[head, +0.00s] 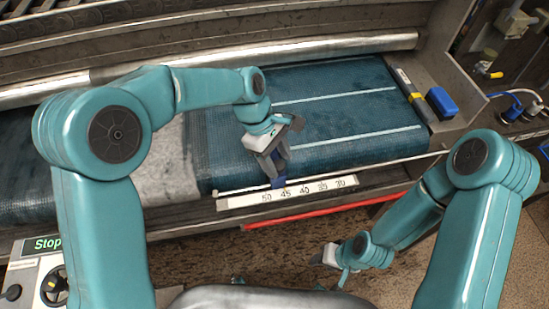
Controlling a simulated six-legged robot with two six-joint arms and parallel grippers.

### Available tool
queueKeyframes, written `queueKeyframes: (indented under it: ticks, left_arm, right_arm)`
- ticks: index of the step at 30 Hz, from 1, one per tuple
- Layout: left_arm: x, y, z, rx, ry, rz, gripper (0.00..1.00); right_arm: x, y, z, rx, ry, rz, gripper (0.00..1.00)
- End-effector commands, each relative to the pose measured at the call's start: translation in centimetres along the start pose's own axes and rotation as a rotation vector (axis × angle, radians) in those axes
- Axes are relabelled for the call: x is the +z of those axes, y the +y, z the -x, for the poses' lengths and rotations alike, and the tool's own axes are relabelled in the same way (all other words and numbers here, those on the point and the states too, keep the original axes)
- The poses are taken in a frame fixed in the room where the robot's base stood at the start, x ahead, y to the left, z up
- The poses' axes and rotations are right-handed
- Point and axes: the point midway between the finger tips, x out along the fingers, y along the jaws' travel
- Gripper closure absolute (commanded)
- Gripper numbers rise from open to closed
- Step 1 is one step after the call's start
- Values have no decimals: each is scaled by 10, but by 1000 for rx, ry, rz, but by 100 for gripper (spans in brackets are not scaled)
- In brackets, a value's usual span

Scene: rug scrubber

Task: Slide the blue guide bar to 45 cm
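The blue guide bar (278,183) shows as a small dark blue piece on the thin pale rail at the front edge of the machine. It stands just above the white scale (305,190), between the 50 and 45 marks and nearer 45. My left gripper (277,172) points down at it, with its dark fingers right at its top. The fingers partly hide the bar, and I cannot tell whether they are closed on it. My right gripper (328,257) hangs low over the floor, away from the bar; its fingers are too small to read.
A blue belt (340,110) with pale lines lies behind the rail, with a grey rug (165,170) on its left. A red bar (325,209) runs below the scale. A blue block (441,103) sits at the right end.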

Motion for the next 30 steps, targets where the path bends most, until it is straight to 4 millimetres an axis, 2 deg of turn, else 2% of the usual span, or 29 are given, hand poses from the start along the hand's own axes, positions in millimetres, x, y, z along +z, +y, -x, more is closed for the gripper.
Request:
queueKeyframes:
  ticks: [9,13,17,24,30]
  left_arm:
    - [0,-1,0,-5,-1,0,40]
    - [0,-1,12,-3,0,0,40]
    - [-1,0,41,0,0,-1,40]
    - [0,0,106,2,0,0,40]
    - [0,0,146,-1,0,0,40]
  right_arm:
    - [0,0,0,0,0,0,57]
    - [0,0,-1,0,0,0,57]
    - [0,1,-2,0,0,0,57]
    - [0,1,-2,0,0,0,57]
    - [0,-1,2,0,0,0,57]
